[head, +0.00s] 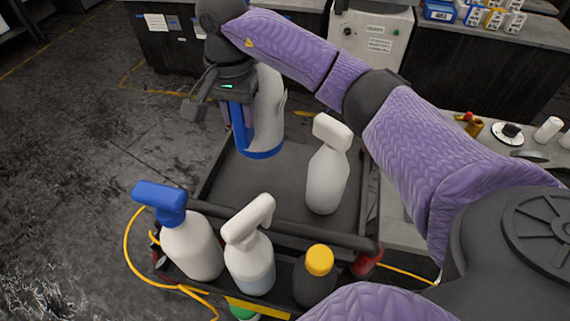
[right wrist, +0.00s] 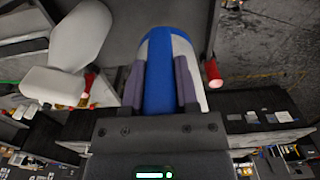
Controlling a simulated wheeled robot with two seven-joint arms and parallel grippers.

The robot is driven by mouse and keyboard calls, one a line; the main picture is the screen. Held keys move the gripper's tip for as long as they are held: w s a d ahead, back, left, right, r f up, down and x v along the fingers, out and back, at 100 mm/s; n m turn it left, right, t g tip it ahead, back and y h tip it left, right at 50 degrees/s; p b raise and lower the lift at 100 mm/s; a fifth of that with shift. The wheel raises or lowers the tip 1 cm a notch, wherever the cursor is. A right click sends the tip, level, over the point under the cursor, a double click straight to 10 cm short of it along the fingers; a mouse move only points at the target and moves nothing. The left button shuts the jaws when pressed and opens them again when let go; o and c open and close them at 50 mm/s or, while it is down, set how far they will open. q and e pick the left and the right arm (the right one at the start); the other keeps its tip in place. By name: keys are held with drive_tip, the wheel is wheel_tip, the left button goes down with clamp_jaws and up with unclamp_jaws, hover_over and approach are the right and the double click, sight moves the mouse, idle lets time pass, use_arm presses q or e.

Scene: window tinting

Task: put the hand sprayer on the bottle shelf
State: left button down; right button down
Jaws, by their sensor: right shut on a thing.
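The hand sprayer (head: 270,110), white with a blue strip and a blue base ring, is upright over the far part of the cart's tray. Whether its base touches the tray is unclear. My right gripper (head: 232,105) is shut on its blue strip, and its top is partly hidden by my wrist. In the right wrist view, the fingers (right wrist: 160,85) close on both sides of the blue strip (right wrist: 159,70). The bottle shelf (head: 258,307) is at the near end of the cart and holds several bottles. My left gripper is not in view.
A white spray bottle (head: 327,180) stands on the tray (head: 285,185) at right. The shelf holds a blue-headed bottle (head: 190,245), a white-headed one (head: 250,262) and a yellow-capped one (head: 317,280). A yellow hose (head: 128,240) lies at left. A counter stands at right.

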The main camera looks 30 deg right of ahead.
sight(276, 119)
drive_tip(key=shift+f, duration=0.6)
drive_tip(key=shift+d+n, duration=0.3)
drive_tip(key=shift+n, duration=0.1)
drive_tip(key=s+d+n, duration=0.1)
drive_tip(key=n, duration=0.1)
drive_tip(key=s+d+n, duration=0.1)
drive_tip(key=d+n, duration=0.1)
drive_tip(key=n, duration=0.1)
drive_tip(key=s+d+n+p, duration=0.1)
drive_tip(key=n, duration=0.2)
drive_tip(key=shift+s+d+f, duration=0.15)
drive_tip(key=shift+d, duration=0.25)
wheel_tip(276, 119, down, 10)
drive_tip(key=shift+c, duration=1.8)
unclamp_jaws()
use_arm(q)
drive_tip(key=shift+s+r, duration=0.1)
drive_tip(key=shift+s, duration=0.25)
use_arm(e)
drive_tip(key=shift+r, duration=0.2)
